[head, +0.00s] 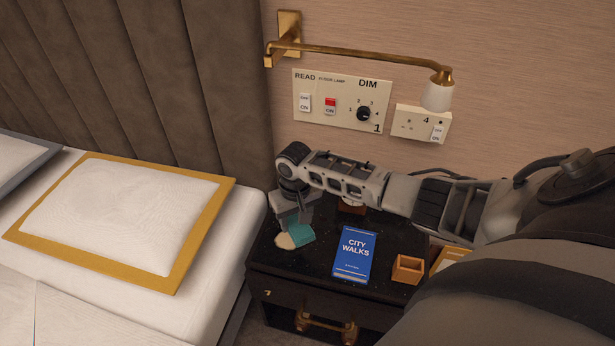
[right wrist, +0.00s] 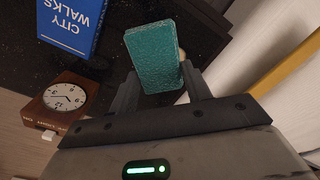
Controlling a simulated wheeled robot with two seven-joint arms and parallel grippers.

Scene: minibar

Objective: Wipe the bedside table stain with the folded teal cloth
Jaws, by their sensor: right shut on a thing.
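The folded teal cloth (head: 300,234) is at the left side of the black bedside table (head: 315,262). My right gripper (head: 297,212) reaches down over it and is shut on it. In the right wrist view the cloth (right wrist: 154,58) stands out between the two fingers (right wrist: 158,92). A pale tan patch (head: 285,241), which looks like the stain, shows just left of the cloth on the tabletop. A bit of it shows beside the cloth in the wrist view (right wrist: 182,53). I cannot tell whether the cloth touches the top. My left gripper is not in view.
A blue "City Walks" book (head: 354,255) lies right of the cloth. A small open wooden box (head: 407,268) is farther right. A wooden clock (right wrist: 65,97) is behind my arm. The bed (head: 205,270) borders the table's left; a wall lamp (head: 438,96) hangs above.

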